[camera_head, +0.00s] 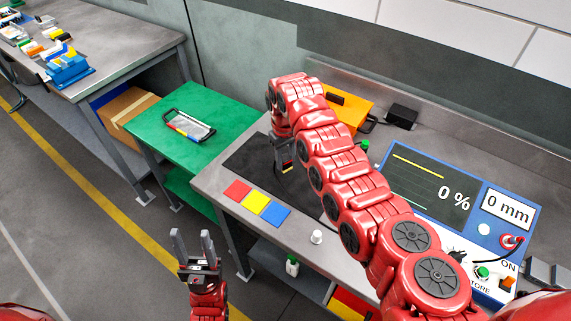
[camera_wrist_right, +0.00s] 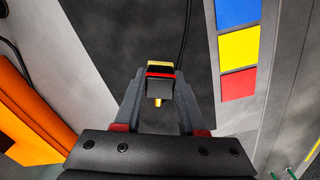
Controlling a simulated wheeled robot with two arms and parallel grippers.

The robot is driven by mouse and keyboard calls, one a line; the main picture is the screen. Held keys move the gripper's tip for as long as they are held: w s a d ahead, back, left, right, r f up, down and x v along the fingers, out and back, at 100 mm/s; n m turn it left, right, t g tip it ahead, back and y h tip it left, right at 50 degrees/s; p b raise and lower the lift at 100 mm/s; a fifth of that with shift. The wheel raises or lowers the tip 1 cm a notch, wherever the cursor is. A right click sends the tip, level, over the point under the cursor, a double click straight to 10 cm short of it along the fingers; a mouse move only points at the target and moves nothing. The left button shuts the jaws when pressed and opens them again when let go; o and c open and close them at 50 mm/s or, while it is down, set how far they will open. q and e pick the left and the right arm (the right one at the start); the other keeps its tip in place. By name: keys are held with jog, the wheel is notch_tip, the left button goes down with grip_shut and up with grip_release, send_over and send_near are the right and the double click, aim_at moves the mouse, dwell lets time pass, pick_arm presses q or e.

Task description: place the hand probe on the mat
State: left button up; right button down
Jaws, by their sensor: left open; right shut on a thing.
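The hand probe (camera_wrist_right: 159,86), a small dark block with red and yellow bands and a brass tip, is between the fingers of my right gripper (camera_wrist_right: 158,95) in the right wrist view. The dark mat (camera_wrist_right: 130,30) lies beneath it. In the head view my right gripper (camera_head: 284,160) is over the mat (camera_head: 247,158), and the probe is mostly hidden by the arm. I cannot tell whether the probe touches the mat. My left gripper (camera_head: 192,240) is open and empty, in front of the bench over the floor.
Red, yellow and blue tiles (camera_head: 256,204) lie along the bench's front edge. A white knob (camera_head: 316,237) stands nearby. The tester with the 0 % screen (camera_head: 432,187) is at right. An orange case (camera_head: 346,108) is behind my right arm. A green table (camera_head: 205,103) stands left.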

aim_at(285, 163)
jog(key=shift+w+a+f+b, duration=0.15)
jog(key=shift+w+b, duration=0.6)
jog(key=shift+b, duration=0.75)
jog(key=shift+f+p, duration=0.45)
jog(key=shift+p, duration=0.7)
jog(key=shift+f+b, duration=0.5)
jog(key=shift+f, duration=0.55)
jog(key=shift+f, duration=0.2)
jog(key=c, duration=0.5)
grip_release()
